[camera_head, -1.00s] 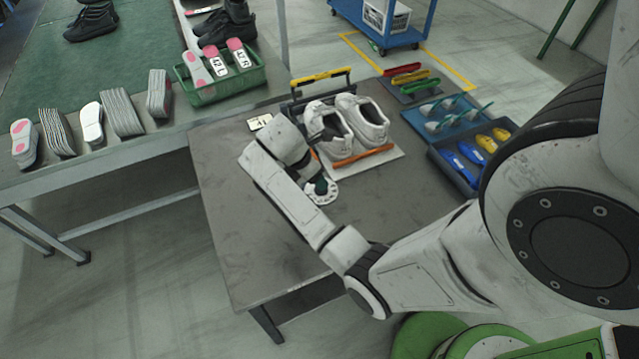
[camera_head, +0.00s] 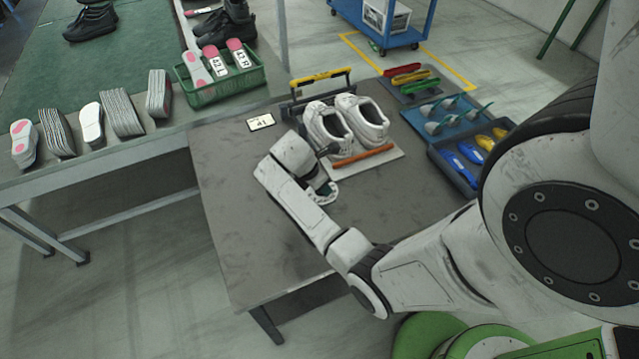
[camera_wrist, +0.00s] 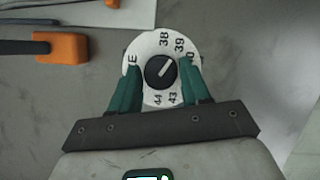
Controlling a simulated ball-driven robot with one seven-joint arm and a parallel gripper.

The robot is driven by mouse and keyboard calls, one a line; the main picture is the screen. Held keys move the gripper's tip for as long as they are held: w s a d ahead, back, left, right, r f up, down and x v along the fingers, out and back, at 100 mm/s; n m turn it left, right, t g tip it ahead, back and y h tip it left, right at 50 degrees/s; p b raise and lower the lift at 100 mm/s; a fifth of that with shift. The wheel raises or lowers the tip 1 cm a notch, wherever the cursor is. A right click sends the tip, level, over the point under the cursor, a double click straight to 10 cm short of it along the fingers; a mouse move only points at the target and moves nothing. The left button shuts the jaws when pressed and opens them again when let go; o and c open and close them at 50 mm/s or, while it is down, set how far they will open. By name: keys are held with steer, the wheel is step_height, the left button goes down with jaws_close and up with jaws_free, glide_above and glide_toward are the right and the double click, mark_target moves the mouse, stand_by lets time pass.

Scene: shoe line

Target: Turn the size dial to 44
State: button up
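The size dial is a white numbered disc (camera_wrist: 160,40) with a dark central knob (camera_wrist: 160,72). A light line on the knob points up and right, roughly at 39. The numbers 43 and 44 show at the disc's lower edge; other marks are partly covered. My gripper (camera_wrist: 160,64) is over the disc, its green fingers apart on either side of the knob; I see no clear contact. In the head view the dial (camera_head: 329,194) lies on the grey table, partly hidden by my wrist.
White shoes (camera_head: 345,125) stand on a light board (camera_head: 393,161) with an orange bar behind the dial. A small card (camera_head: 261,122) lies to the left. Blue trays (camera_head: 447,117) stand to the right. The table's front area (camera_head: 262,255) is clear.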

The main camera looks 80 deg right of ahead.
steer(key=c, duration=0.6)
